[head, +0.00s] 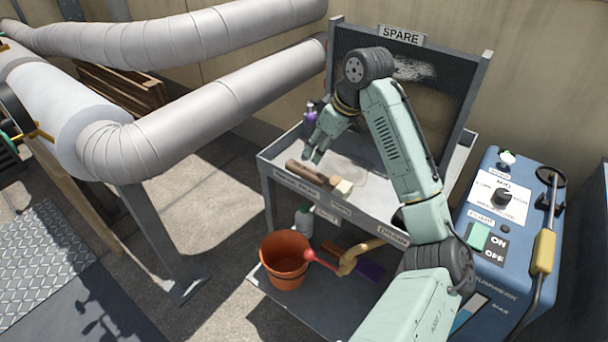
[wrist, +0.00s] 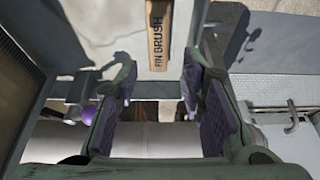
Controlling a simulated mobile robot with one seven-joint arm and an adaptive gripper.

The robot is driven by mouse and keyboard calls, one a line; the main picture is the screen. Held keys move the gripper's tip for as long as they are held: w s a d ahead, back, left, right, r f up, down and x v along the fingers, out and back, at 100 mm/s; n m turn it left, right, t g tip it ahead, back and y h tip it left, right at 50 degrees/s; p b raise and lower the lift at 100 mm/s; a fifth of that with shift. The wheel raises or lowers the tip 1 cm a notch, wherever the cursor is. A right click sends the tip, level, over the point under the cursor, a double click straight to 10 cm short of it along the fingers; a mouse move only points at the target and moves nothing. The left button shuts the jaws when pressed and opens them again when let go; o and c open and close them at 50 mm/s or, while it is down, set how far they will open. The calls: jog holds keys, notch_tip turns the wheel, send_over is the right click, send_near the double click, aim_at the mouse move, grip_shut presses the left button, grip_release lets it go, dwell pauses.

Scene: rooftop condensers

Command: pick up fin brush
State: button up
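The fin brush (head: 309,173) has a brown wooden handle and a pale end block. It lies on the grey upper tray of the cart in the head view. In the wrist view its handle (wrist: 159,35), lettered FIN BRUSH, shows at the top centre, beyond the fingers. My gripper (head: 314,152) is over the tray, just behind the brush. In the wrist view my gripper (wrist: 160,88) has its purple-padded fingers wide apart with nothing between them. The brush's pale end is out of the wrist view.
The tray (head: 266,168) has a raised rim and a tall SPARE panel (head: 455,90) behind. An orange bucket (head: 285,262) sits on the lower shelf. A blue machine (head: 490,240) stands right; silver pipes (head: 210,95) run left.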

send_over(307, 170)
jog(key=s+d, duration=0.2)
notch_tip(307, 170, down, 4)
jog(key=shift+w+f, duration=0.15)
jog(key=shift+f, duration=0.05)
jog(key=p+x, duration=0.1)
jog(key=x, duration=0.4)
jog(key=shift+w+a+f+p, duration=0.1)
jog(key=shift+w+f+p, duration=0.15)
jog(key=shift+f+p, duration=0.1)
jog(key=shift+r, duration=0.1)
grip_shut()
jog(key=shift+r, duration=0.1)
notch_tip(307, 170, up, 10)
jog(key=b, duration=0.1)
